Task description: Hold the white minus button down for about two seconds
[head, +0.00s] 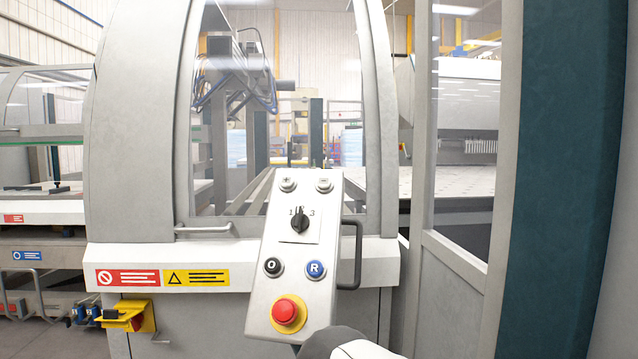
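The grey control panel (262,305) stands tilted in front of the machine. Two small white buttons sit side by side at its top. The right one, which seems to carry the minus mark, is the white minus button (324,186). The left one seems to be the plus button (287,186); the marks are very small. Nothing covers or touches either button. A dark and white part of my own arm shows at the bottom edge, just below the panel. Neither gripper can be made out in the head view.
Below the buttons are a black selector switch (300,220), a black O button (273,267), a blue R button (315,269) and a red emergency stop (285,311). A dark handle (352,258) sticks out on the panel's right. A teal post (570,180) stands at right.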

